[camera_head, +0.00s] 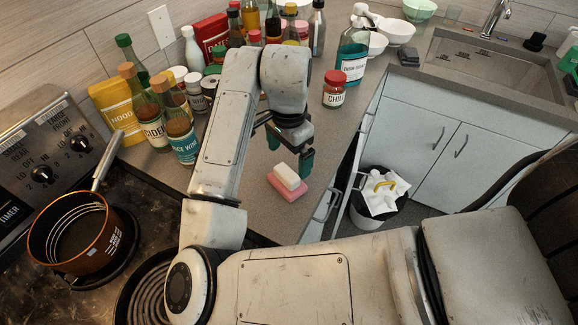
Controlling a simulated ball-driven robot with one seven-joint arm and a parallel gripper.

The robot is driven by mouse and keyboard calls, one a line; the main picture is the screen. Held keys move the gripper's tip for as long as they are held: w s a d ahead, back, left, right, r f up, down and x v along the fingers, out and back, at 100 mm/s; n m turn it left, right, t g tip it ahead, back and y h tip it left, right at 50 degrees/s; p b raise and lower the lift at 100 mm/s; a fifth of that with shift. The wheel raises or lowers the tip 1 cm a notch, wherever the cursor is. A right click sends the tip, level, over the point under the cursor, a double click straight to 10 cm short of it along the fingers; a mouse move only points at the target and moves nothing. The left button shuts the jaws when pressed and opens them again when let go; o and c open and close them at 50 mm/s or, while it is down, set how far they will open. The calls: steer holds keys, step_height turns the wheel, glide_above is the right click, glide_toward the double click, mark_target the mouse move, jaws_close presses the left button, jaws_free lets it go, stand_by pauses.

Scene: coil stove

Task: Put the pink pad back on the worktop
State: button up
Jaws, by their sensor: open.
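The pink pad (290,193) lies flat on the grey worktop (245,205), close to the worktop's front edge. A small white block (287,175) rests on top of the pad and covers part of it. My gripper (288,158) hangs just above and behind the block with its dark fingers pointing down. The fingers are apart, and nothing shows between them. I cannot tell whether a fingertip touches the block.
Several bottles, including a rice wine bottle (180,135), crowd the worktop at left and back. A red chili jar (334,90) stands right of my gripper. A copper pot (85,235) sits on the stove at left. A bin (372,215) stands below the edge.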

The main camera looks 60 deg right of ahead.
mark_target(289, 171)
step_height(289, 171, up, 6)
steer(key=shift+f, duration=0.1)
stand_by(0.8)
